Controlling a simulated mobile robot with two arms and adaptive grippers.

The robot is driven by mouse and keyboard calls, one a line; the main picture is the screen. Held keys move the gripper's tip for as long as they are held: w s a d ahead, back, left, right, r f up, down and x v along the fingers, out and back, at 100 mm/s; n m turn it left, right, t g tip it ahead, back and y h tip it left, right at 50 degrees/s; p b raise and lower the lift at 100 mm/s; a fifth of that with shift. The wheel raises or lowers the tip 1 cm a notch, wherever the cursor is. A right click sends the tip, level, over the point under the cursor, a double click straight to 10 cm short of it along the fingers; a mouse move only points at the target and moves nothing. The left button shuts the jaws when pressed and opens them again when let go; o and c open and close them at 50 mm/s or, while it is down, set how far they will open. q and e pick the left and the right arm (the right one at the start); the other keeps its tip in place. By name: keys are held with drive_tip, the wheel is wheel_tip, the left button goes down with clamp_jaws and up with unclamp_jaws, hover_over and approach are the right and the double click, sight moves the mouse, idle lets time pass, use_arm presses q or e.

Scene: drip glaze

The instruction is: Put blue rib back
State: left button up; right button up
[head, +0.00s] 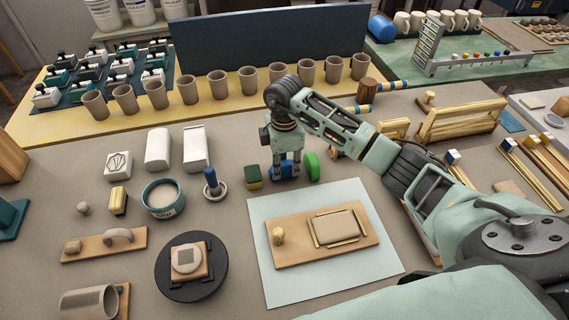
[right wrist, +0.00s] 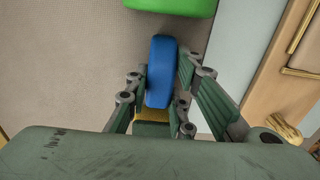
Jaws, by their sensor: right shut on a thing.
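The blue rib (right wrist: 161,68) stands on edge between the fingers of my right gripper (head: 287,174) in the right wrist view. The gripper is shut on it, low over the table. In the head view the blue rib (head: 288,171) is partly hidden by the fingers. The green rib (head: 312,167) stands just right of the gripper; it also shows at the top of the wrist view (right wrist: 172,5). My left gripper is not in view.
A green and yellow sponge (head: 253,178) is close to the gripper's left. A blue-handled tool (head: 211,181) stands farther left. A pale mat (head: 265,215) with a wooden board (head: 290,252) is in front. Several brown cups (head: 219,84) line the back.

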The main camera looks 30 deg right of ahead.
sight(285, 163)
drive_tip(key=o, duration=1)
drive_tip(key=shift+r, duration=0.5)
wheel_tip(285, 163, up, 11)
drive_tip(key=b, duration=0.2)
drive_tip(key=shift+r, duration=0.15)
